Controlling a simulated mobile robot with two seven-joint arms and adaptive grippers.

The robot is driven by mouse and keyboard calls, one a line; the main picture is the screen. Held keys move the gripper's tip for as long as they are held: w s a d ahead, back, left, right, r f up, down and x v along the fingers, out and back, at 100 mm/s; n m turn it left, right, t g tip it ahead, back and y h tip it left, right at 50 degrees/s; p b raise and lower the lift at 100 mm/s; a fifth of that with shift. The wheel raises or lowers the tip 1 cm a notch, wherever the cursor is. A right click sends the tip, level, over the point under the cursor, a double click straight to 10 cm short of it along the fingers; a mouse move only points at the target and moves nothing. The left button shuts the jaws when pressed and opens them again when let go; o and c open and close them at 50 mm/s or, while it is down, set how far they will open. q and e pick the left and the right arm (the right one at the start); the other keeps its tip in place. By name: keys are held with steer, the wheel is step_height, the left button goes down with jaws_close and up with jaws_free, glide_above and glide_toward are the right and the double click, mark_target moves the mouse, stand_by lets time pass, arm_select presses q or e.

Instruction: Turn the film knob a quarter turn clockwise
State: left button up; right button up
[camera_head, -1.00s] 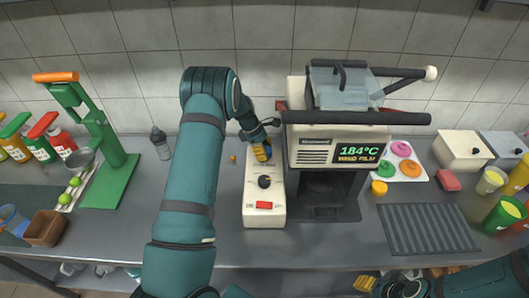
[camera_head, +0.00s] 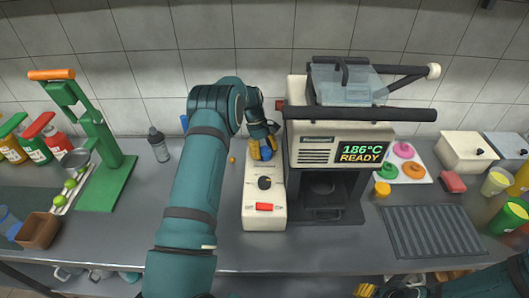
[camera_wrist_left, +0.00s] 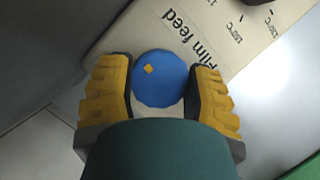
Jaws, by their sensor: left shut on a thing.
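The film knob is a round blue knob (camera_wrist_left: 165,88) with a small yellow mark, beside the printed words "Film feed" in the left wrist view. The mark lies up and left of the knob's middle. My left gripper (camera_wrist_left: 166,98) has its yellow fingers on both sides of the knob, shut on it. In the head view the left gripper (camera_head: 262,148) is at the back end of the cream control box (camera_head: 264,220), mostly covering the knob. My right gripper (camera_head: 366,290) shows only partly at the bottom edge; its jaw state is unclear.
The cream sealing machine (camera_head: 310,143) stands right beside the box, its display (camera_head: 362,151) reading 186°C READY. A black knob (camera_head: 264,183) and red switch (camera_head: 264,207) sit on the box. A green press (camera_head: 112,165) and a bottle (camera_head: 159,146) stand to the left.

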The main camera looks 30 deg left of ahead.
arm_select(q)
steer(key=shift+d+f+m, duration=0.1)
steer(key=shift+m, duration=0.2)
steer(key=o, duration=1.2)
steer(key=shift+o, duration=0.2)
steer(key=v, duration=0.7)
steer(key=shift+r, duration=0.3)
steer(key=shift+f, duration=0.1)
